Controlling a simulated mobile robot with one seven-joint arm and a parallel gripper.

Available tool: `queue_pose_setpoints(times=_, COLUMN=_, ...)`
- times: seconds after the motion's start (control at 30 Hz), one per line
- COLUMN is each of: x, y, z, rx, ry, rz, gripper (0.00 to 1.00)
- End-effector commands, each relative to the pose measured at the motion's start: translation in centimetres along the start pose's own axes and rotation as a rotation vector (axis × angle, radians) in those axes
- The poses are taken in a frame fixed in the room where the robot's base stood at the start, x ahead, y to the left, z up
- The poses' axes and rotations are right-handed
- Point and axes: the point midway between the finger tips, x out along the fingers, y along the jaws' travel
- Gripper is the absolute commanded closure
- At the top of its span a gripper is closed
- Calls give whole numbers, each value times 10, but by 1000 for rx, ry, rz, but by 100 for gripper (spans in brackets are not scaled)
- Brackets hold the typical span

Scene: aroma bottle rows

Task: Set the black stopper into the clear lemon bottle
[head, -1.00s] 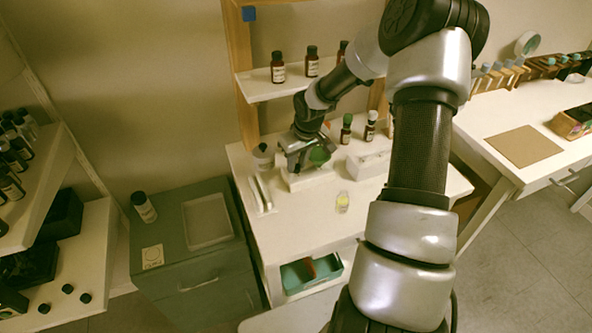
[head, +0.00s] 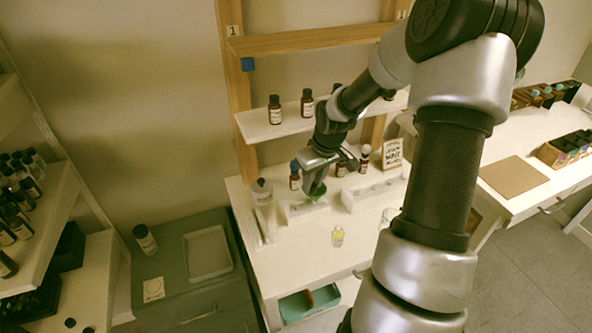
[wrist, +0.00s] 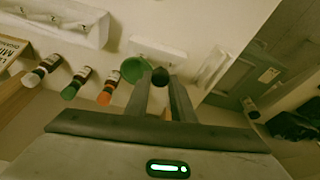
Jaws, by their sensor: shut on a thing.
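In the wrist view my gripper (wrist: 161,82) is shut on the black stopper (wrist: 160,76), a dark round piece between the fingertips. The stopper is hidden in the head view. The lemon bottle is not clear in the wrist view.
A green funnel (head: 317,193) is beside my fingers, over a white block (head: 296,214). Brown bottles with blue, green and other caps stand behind. A green bin (head: 308,303) sits below.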

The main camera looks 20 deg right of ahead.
Motion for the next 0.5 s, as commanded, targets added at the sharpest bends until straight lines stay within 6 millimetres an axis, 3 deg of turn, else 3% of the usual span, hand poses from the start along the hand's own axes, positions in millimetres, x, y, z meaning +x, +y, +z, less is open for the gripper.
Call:
queue_pose_setpoints(times=0.03, x=-23, y=6, z=17, rx=15, ry=-6, rz=1, gripper=99)
queue_pose_setpoints(times=0.23, x=-46, y=19, z=75, rx=49, ry=-2, rz=13, gripper=99)
queue_pose_setpoints(times=0.37, x=-52, y=21, z=95, rx=61, ry=1, rz=21, gripper=99)
queue_pose_setpoints(times=0.5, x=-52, y=22, z=100, rx=64, ry=3, rz=24, gripper=99)
